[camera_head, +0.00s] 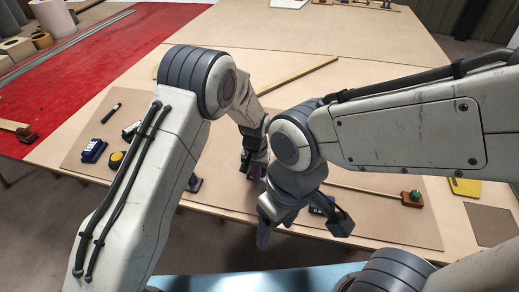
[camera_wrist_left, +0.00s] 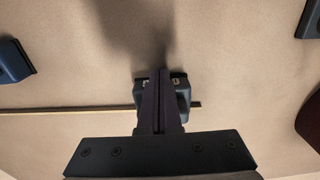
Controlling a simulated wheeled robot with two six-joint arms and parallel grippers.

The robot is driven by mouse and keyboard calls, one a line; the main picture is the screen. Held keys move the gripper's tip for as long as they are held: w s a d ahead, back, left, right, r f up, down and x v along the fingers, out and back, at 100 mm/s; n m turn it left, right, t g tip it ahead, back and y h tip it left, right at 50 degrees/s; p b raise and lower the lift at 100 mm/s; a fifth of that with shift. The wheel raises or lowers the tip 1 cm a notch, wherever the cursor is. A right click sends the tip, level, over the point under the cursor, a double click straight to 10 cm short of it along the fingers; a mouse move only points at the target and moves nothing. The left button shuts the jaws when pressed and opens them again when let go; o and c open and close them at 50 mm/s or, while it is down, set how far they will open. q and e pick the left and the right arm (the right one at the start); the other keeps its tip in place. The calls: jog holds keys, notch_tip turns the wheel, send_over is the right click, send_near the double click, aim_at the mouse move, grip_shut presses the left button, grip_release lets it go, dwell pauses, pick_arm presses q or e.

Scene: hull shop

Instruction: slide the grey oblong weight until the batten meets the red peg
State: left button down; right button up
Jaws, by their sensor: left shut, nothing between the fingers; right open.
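In the left wrist view a thin batten (camera_wrist_left: 70,110) runs from the left edge to an end just right of centre. A dark grey-blue weight (camera_wrist_left: 184,98) sits at the batten near that end, partly hidden by my left gripper (camera_wrist_left: 161,74). The left gripper is shut and empty, its fingers in front of the weight; I cannot tell whether they touch it. In the head view the left gripper (camera_head: 254,176) points down at the board, and my right gripper (camera_head: 302,228) is open nearer me. I cannot make out a red peg for certain.
A dark weight (camera_head: 194,183) stands left of the grippers. A blue object (camera_head: 93,150) and a yellow-black tape measure (camera_head: 117,160) lie at left. A dark reddish object (camera_wrist_left: 311,118) shows at the wrist view's right edge.

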pick_arm(q)
jog(key=shift+w+d+b, duration=0.2)
jog(key=shift+w+d, duration=0.15)
jog(key=shift+w, duration=0.7)
jog(key=shift+w+d+b, duration=0.25)
jog(key=shift+w+d, duration=0.1)
jog(key=shift+w, duration=0.75)
jog(key=shift+w+d+b, duration=0.2)
jog(key=shift+w+d, duration=0.15)
jog(key=shift+w, duration=0.7)
jog(key=shift+s+r, duration=0.1)
jog(key=shift+s+a+r+p, duration=0.2)
jog(key=shift+s+r+p, duration=0.1)
jog(key=shift+s+p, duration=0.35)
jog(key=shift+s+a+r+p, duration=0.15)
jog(key=shift+s+a+p, duration=0.15)
jog(key=shift+s, duration=0.5)
jog(key=shift+r+p, duration=2.85)
jog(key=shift+r, duration=1.1)
